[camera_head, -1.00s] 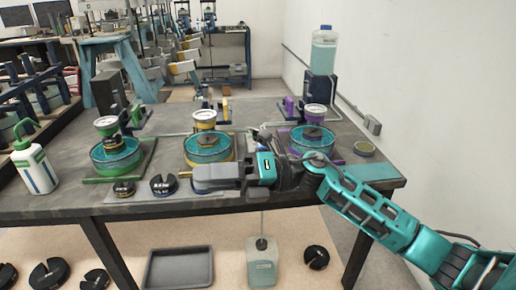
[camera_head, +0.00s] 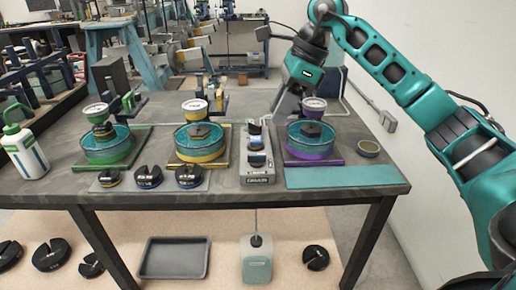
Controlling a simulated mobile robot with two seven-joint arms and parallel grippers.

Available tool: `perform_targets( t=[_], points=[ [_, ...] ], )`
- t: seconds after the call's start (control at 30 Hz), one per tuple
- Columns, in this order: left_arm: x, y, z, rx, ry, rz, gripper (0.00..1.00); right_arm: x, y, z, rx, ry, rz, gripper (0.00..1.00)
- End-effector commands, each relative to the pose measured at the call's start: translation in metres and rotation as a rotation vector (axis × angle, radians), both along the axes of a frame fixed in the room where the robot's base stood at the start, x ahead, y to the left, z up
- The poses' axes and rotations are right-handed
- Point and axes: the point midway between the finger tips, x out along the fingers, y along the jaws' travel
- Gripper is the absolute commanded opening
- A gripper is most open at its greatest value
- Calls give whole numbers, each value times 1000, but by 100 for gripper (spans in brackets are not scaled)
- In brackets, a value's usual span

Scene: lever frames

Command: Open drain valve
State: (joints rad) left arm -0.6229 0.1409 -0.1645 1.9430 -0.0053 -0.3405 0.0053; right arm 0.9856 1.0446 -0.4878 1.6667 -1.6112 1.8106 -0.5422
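A grey block with dark knobs (camera_head: 256,158), which may hold the drain valve, stands on the table between the yellow-based dish and the purple-based dish. A label on its front is too small to read. A thin tube hangs below the table edge under it, down to a pale jug (camera_head: 257,262) on the floor. My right gripper (camera_head: 279,112) points down behind and to the right of the block, near the purple-based dish (camera_head: 311,140). It appears apart from the block; whether its fingers are open is unclear. My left gripper is not in view.
The yellow-based dish (camera_head: 199,143) and green-based dish (camera_head: 107,145) stand to the left, with slotted black weights (camera_head: 148,177) before them. A wash bottle (camera_head: 24,152) stands at far left. A grey tray (camera_head: 174,258) lies on the floor. A teal mat (camera_head: 341,176) is bare.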

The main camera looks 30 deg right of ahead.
Motion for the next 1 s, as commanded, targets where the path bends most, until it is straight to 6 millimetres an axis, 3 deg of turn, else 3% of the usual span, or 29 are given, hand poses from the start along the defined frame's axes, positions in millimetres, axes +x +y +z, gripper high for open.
perform_targets(
  t=[0.3,0.5,0.7,1.0],
  points=[
    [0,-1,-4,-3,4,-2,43,12,23,-64,4,4,2,38],
    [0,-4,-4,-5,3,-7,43,19,33,-91,5,1,0,38],
    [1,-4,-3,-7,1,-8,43,22,37,-102,4,-1,-1,38],
    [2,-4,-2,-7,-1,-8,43,22,37,-103,4,-1,-1,35]
  ],
)
